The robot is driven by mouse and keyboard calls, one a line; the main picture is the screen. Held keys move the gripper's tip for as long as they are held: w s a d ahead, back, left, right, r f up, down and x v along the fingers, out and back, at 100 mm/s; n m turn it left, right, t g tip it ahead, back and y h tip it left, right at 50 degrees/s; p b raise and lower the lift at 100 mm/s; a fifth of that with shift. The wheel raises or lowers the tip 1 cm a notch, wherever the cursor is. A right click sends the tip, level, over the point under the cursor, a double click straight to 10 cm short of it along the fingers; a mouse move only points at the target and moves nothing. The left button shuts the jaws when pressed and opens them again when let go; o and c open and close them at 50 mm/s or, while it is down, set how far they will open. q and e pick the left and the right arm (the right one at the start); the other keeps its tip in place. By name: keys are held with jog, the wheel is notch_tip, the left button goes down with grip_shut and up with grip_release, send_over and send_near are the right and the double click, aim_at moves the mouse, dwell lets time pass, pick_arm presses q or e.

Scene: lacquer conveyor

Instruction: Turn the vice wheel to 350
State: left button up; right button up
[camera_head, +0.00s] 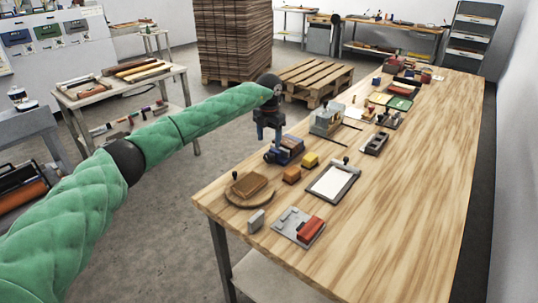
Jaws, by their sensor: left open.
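My left gripper (269,139) hangs fingers-down at the end of the green-sleeved arm, open, near the left edge of the long wooden workbench (400,200). A small blue and dark device (289,147), which looks like the vice, sits on the bench right beside the fingertips. The gripper overlaps its left end in the picture, and I cannot tell whether they touch. The vice wheel cannot be made out, and no number on it can be read. My right gripper is not in view.
Around the blue device stand a yellow block (310,160), an orange block (291,175), a clipboard (334,181), a round wooden board (238,196) and a grey machine (325,122). The bench's right side is bare. A wooden pallet (316,77) lies behind.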

aim_at(269, 153)
pick_arm(q)
jog(key=shift+f, duration=0.35)
notch_tip(269, 153, down, 2)
jog(key=shift+f+p, duration=0.2)
jog(key=shift+p, duration=0.35)
notch_tip(269, 153, down, 3)
jog(key=shift+f+p, duration=0.1)
jog(key=shift+p, duration=0.35)
jog(key=shift+f, duration=0.65)
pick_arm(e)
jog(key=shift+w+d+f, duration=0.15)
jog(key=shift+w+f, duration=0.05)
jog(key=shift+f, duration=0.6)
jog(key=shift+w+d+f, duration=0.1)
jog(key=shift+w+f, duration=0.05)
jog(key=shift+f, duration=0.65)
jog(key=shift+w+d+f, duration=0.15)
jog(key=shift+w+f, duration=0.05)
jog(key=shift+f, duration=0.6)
pick_arm(q)
jog(key=c, duration=1)
